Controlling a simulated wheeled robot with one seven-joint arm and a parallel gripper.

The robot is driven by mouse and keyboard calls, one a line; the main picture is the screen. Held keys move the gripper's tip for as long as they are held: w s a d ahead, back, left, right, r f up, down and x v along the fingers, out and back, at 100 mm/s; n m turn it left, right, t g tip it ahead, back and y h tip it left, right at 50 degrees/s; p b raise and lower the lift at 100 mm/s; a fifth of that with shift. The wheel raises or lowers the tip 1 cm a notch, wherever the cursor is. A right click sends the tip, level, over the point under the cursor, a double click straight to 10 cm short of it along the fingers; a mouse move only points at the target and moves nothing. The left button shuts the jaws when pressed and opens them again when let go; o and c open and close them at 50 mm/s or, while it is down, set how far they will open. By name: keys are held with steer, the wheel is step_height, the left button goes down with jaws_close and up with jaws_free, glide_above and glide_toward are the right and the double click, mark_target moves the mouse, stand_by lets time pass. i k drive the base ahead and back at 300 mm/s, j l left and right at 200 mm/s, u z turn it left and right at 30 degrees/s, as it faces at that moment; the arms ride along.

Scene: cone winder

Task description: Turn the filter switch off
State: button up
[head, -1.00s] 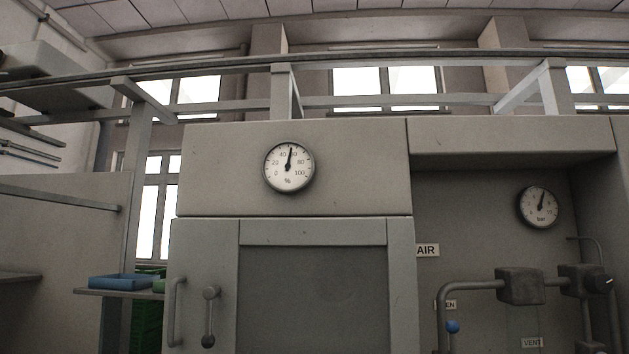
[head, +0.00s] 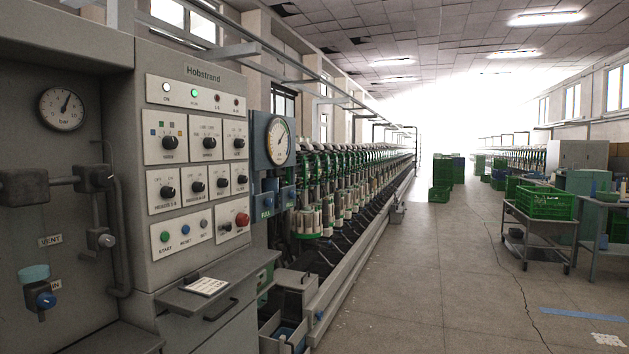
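A grey control panel (head: 190,68) marked Hobstrand stands left of centre in the head view. It carries two rows of black rotary knobs on white plates. The upper row has a left knob (head: 169,142), a middle knob (head: 210,142) and a right knob (head: 239,143). The lower row holds several smaller knobs, one of them at its left end (head: 168,191). The labels are too small to read surely, so I cannot tell which knob is the filter switch or how it is set. A green lamp (head: 194,93) glows above them. My gripper is not in view.
Below the knobs are push buttons and a red knob (head: 242,219). A grey shelf (head: 215,292) juts out under the panel. Pipes and a bar gauge (head: 61,108) are at left. The winder row (head: 340,180) runs back; the aisle floor (head: 420,270) is largely clear.

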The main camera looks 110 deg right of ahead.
mark_target(242, 179)
steer(key=l+z, duration=0.3)
steer(key=z, duration=0.15)
steer(key=l+z, duration=0.35)
steer(key=z, duration=0.15)
steer(key=l+z, duration=0.3)
steer(key=z, duration=0.15)
steer(key=i+l+z, duration=0.15)
steer(key=l+z, duration=0.15)
steer(key=z, duration=0.15)
